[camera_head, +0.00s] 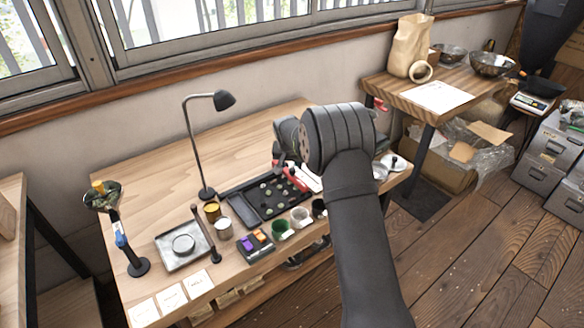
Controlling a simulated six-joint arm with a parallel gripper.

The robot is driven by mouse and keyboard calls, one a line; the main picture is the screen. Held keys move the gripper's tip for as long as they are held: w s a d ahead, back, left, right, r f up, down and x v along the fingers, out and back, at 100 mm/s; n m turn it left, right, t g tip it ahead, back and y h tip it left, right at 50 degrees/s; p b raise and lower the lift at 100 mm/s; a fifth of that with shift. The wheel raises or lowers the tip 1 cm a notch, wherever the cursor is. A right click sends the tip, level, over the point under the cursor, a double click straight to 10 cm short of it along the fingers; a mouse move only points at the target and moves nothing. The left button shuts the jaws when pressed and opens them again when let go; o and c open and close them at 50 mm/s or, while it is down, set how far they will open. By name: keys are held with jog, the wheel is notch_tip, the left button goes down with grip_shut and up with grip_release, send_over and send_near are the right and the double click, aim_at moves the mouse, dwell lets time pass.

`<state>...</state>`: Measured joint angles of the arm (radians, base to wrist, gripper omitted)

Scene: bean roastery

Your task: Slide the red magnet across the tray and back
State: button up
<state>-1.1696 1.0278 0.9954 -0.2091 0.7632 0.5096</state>
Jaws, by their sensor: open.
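A black tray (243,212) with several small greenish beans in it lies on the wooden workbench. A red piece, apparently the red magnet (296,181), shows at the tray's far right end, just below my wrist. It is partly covered, and I cannot tell whether it lies on the tray or beside it. My gripper (284,168) is open and hangs over that end of the tray. My own wrist and forearm hide much of it, so its fingertips and any contact with the magnet are unclear.
A desk lamp (194,140) stands behind the tray. The bench's back left is clear.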

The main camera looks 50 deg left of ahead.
aim_at(292, 169)
jog(key=v, duration=1.4)
jog(key=x, duration=1.7)
jog(key=shift+w+a+f, duration=0.1)
jog(key=shift+f, duration=0.1)
jog(key=shift+r, duration=0.1)
